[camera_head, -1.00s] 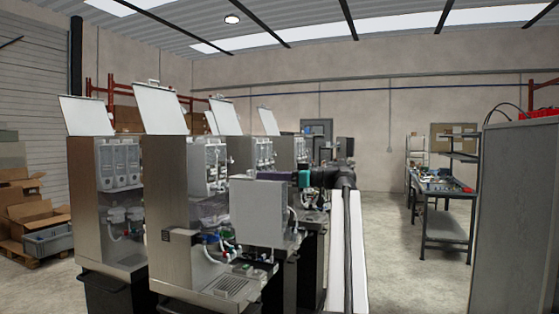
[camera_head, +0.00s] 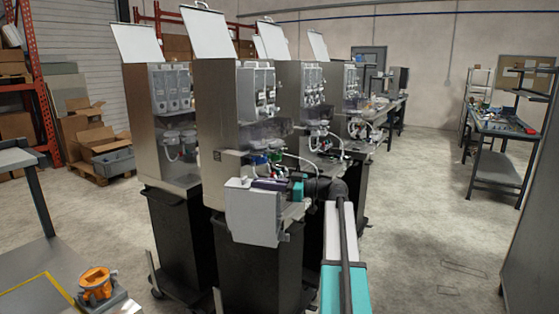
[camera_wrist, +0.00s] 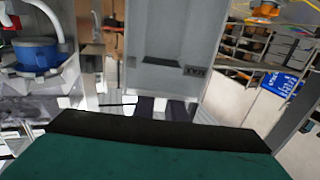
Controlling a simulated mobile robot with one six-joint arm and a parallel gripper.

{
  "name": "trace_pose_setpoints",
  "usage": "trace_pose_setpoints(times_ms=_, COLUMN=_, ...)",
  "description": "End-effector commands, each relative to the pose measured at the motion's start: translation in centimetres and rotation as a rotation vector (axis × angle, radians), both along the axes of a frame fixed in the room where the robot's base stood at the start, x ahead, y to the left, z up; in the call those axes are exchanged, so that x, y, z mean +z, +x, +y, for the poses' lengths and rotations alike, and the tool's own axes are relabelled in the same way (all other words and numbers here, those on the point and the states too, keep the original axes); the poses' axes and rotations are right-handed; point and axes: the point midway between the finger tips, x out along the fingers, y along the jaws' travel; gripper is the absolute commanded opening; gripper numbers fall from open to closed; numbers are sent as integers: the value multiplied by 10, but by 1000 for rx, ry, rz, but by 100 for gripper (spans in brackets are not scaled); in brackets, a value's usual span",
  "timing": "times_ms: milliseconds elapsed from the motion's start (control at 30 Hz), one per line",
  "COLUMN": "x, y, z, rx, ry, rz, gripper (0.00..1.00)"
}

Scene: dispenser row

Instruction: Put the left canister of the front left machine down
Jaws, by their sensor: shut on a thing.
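The canister (camera_head: 255,216), a pale grey box, hangs in front of the nearest dispenser machine (camera_head: 222,110) in the head view, apart from the floor. My gripper (camera_head: 270,185) is shut on its upper part. In the wrist view the canister (camera_wrist: 175,45) fills the upper middle as a grey panel with a small dark label. The gripper fingers (camera_wrist: 150,104) meet its near side, and their exact contact is partly hidden. The machine has its lid raised, with more canisters (camera_head: 258,90) inside.
A second machine (camera_head: 143,120) stands to the left, and others stand behind. A table with a yellow line (camera_head: 25,284) and an orange part (camera_head: 96,284) is at the lower left. Cardboard boxes (camera_head: 90,135) lie further back. Open floor lies right of the machines, before a workbench (camera_head: 500,128).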

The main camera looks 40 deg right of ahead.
Motion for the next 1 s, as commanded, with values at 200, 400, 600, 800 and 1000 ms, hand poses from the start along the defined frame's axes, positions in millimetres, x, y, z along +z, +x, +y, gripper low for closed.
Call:
trace_pose_setpoints(times_ms=200, x=-56, y=0, z=54, rx=50, ry=3, rz=2, gripper=0)
trace_pose_setpoints(times_ms=400, x=-102, y=-4, z=99, rx=93, ry=4, rz=2, gripper=0)
trace_pose_setpoints(times_ms=600, x=-144, y=-14, z=147, rx=136, ry=4, rz=2, gripper=0)
trace_pose_setpoints(times_ms=800, x=-184, y=-28, z=193, rx=178, ry=3, rz=3, gripper=0)
trace_pose_setpoints(times_ms=1000, x=-219, y=-46, z=238, rx=220, ry=1, rz=3, gripper=0)
